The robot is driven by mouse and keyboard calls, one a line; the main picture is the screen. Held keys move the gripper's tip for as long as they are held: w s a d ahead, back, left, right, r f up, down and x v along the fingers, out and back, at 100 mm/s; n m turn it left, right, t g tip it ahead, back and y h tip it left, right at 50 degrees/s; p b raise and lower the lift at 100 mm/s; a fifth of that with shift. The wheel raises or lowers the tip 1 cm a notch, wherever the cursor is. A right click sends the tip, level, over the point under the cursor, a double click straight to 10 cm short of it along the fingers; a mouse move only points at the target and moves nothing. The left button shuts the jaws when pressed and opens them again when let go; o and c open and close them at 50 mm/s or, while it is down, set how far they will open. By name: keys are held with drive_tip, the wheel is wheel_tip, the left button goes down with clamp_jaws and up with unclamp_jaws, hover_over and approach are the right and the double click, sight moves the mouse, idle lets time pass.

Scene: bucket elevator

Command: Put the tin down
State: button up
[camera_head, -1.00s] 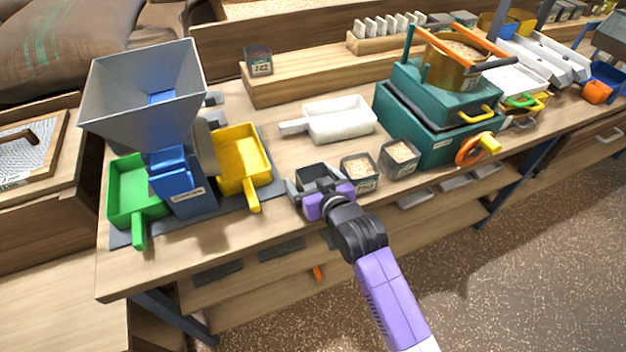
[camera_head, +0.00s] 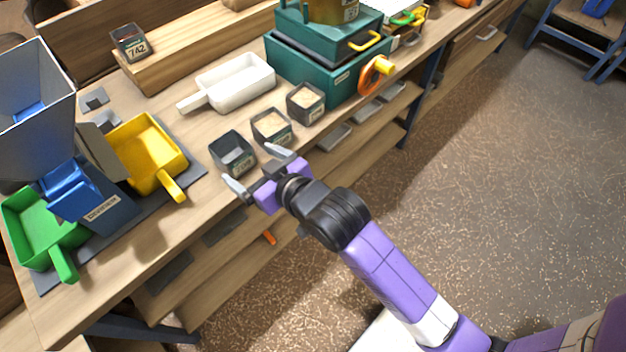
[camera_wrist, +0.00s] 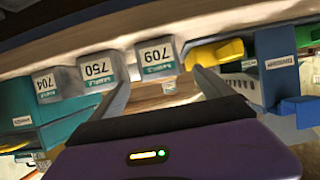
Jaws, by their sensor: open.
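A dark open-topped tin (camera_head: 232,154), dark inside, stands upright on the bench near its front edge. In the wrist view it is the tin labelled 709 (camera_wrist: 156,56), and that picture is upside down. My gripper (camera_head: 256,168) is open and empty, just in front of this tin, with its fingers pointing towards the bench. The wrist view shows the two fingers (camera_wrist: 160,82) spread, with the 709 tin beyond the gap. The tin appears clear of the fingers.
Tins 750 (camera_head: 270,128) and 704 (camera_head: 305,104), with pale contents, stand to the right. A white scoop (camera_head: 235,82) lies behind, and a yellow scoop (camera_head: 146,150) is at left. Tin 742 (camera_head: 130,43) stands on the wooden step. A teal box (camera_head: 325,80) bounds the right.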

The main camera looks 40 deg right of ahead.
drive_tip(key=shift+s, duration=0.1)
drive_tip(key=s+f, duration=0.3)
drive_tip(key=s, duration=1.3)
drive_tip(key=s+r, duration=0.3)
drive_tip(key=s, duration=0.5)
drive_tip(key=s+r+t, duration=0.1)
drive_tip(key=s+r, duration=0.2)
drive_tip(key=s, duration=0.5)
drive_tip(key=shift+s+d+r, duration=0.25)
drive_tip(key=shift+r, duration=0.1)
